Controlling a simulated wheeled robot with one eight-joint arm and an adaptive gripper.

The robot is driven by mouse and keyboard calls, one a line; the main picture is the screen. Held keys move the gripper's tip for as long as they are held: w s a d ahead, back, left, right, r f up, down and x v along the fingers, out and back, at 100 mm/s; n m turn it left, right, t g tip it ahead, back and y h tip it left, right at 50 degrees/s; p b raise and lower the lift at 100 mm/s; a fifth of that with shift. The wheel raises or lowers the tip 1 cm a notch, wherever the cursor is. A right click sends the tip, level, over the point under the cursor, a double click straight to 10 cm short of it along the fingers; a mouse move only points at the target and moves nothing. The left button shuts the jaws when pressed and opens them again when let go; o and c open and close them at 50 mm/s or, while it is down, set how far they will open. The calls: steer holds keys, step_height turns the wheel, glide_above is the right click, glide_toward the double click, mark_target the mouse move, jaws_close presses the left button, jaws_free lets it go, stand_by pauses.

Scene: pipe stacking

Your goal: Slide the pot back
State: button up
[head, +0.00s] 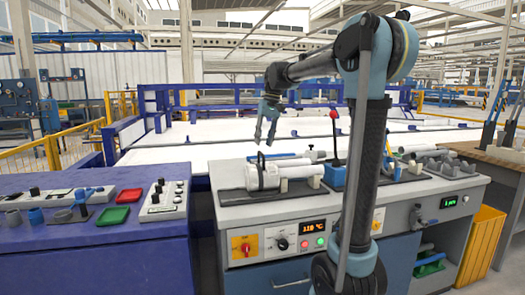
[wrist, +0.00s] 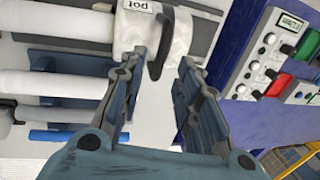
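The pot (head: 264,172) is a white body with a dark handle, on a dark plate on the grey workbench, beside white pipes. In the wrist view the pot (wrist: 182,35) carries a "pot" label, and its black curved handle (wrist: 158,50) lies between the fingertips in the picture. My gripper (head: 266,132) hangs pointing down above the pot, apart from it in the head view. In the wrist view my gripper (wrist: 163,60) has its two fingers spread, with nothing held. The pot's far end is cut off in the wrist view.
White pipes (head: 302,171) lie right of the pot. A red-knobbed lever (head: 334,135) stands further right. A blue table (head: 90,222) at left holds a control box (head: 166,200), a red tray (head: 130,195) and a green tray (head: 113,216). A gap separates table and workbench.

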steer(key=shift+s+a+f, duration=0.1)
steer(key=shift+a+f, duration=0.1)
steer(key=shift+f, duration=0.85)
steer(key=shift+a+f, duration=0.15)
steer(key=shift+f, duration=0.85)
jaws_close()
